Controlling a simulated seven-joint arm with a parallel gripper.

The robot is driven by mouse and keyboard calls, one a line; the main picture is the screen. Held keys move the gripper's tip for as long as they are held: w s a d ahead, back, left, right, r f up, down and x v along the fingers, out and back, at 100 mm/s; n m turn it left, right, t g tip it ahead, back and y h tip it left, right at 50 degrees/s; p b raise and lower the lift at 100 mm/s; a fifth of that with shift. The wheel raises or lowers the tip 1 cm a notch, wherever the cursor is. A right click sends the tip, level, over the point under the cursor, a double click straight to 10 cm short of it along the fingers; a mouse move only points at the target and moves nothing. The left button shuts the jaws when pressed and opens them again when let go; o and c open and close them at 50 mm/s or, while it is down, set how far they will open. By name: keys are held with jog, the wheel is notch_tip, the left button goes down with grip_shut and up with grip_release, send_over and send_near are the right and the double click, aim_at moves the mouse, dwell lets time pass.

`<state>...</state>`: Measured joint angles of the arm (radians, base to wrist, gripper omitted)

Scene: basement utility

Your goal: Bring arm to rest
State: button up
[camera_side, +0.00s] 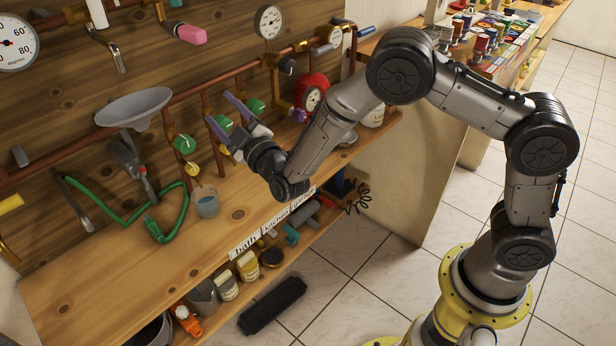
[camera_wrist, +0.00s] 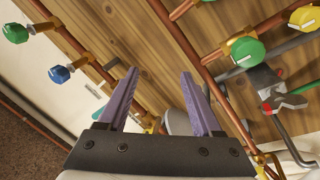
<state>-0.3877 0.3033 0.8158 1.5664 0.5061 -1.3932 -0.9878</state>
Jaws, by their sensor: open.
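My gripper (camera_side: 228,122) is open, its two purple fingers apart, in front of the copper pipework on the wooden back panel. In the wrist view my gripper (camera_wrist: 160,95) has nothing between its fingers. My arm reaches left from its yellow-flanged base on the floor, over the workbench edge, with the elbow raised. In the side view a green knob (camera_side: 184,144) is to the left of the fingers, and another green knob (camera_side: 224,122) is right beside them. Whether the fingers touch any pipe or knob I cannot tell.
A wooden bench (camera_side: 110,262) holds a green hose (camera_side: 172,226) and a grey cup (camera_side: 207,203). A grey funnel-like dish (camera_side: 133,107) and gauges (camera_side: 268,22) are on the panel. The lower shelf carries jars (camera_side: 227,286). A black bar (camera_side: 272,305) lies near the tiled floor.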

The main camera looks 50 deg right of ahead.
jog(key=s+d+r+m+y, duration=0.1)
jog(key=s+d+r, duration=0.2)
jog(key=r, duration=0.4)
jog(key=s+d+r+m+g, duration=0.1)
jog(key=s+d+r, duration=0.15)
jog(key=r, duration=0.45)
jog(key=s+d+r+m+y, duration=0.1)
jog(key=s+d+r, duration=0.15)
jog(key=r, duration=0.55)
jog(key=s+d+f+m+g+y, duration=0.1)
jog(key=s+f+g, duration=0.15)
jog(key=s, duration=0.65)
jog(key=s+d+f+g, duration=0.1)
jog(key=s+d+g, duration=0.15)
jog(key=s, duration=0.55)
jog(key=s+f+m+g, duration=0.3)
jog(key=s+f+g, duration=0.5)
jog(key=s+f, duration=0.6)
jog(key=shift+s+d+f+g, duration=0.3)
jog(key=shift+s+g, duration=0.1)
jog(key=shift+s, duration=0.6)
